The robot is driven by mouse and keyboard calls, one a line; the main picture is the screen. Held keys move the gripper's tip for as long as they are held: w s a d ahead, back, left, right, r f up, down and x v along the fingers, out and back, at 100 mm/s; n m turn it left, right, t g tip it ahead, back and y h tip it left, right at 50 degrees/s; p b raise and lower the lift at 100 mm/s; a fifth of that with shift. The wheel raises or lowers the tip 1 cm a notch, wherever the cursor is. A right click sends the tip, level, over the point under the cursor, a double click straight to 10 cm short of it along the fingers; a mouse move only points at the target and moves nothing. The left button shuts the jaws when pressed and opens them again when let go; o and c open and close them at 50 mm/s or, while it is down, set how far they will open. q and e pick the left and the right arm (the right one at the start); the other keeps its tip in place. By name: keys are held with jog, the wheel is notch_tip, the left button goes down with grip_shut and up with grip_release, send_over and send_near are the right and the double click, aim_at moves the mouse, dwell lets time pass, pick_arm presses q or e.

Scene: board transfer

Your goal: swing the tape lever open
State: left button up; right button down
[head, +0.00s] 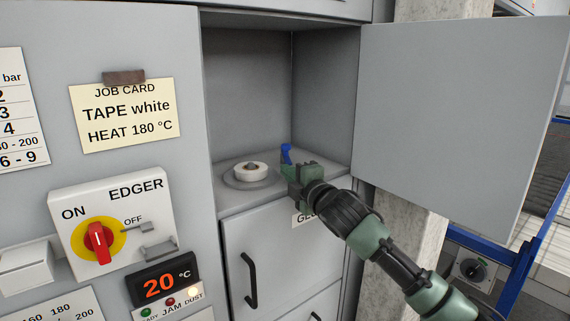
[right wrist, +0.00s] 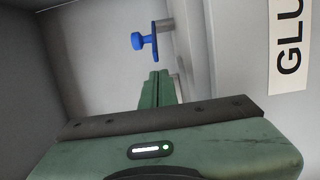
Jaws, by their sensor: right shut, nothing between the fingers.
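The blue tape lever (head: 286,153) stands in the open compartment, to the right of the white tape roll (head: 250,171) on its round holder. My right gripper (head: 294,172) reaches into the compartment from the right, close to the lever and partly in front of its lower part. In the right wrist view the blue lever (right wrist: 146,42) lies just beyond the fingertips (right wrist: 157,75). The fingers are shut with nothing between them. I cannot tell whether they touch the lever. My left gripper does not show.
The compartment door (head: 450,120) is swung open on the right. Below the opening is a closed grey door with a black handle (head: 250,280). The left panel carries a job card (head: 123,115) reading "TAPE white", a red rotary switch (head: 98,240) and a display (head: 163,285) reading 20 °C.

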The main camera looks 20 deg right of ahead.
aim_at(286, 151)
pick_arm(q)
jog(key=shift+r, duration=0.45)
pick_arm(e)
jog(key=shift+w+a, duration=0.2)
jog(key=shift+w, duration=1.1)
pick_arm(q)
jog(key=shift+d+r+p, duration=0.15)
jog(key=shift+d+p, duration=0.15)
jog(key=shift+p, duration=0.1)
pick_arm(e)
jog(key=shift+d, duration=0.1)
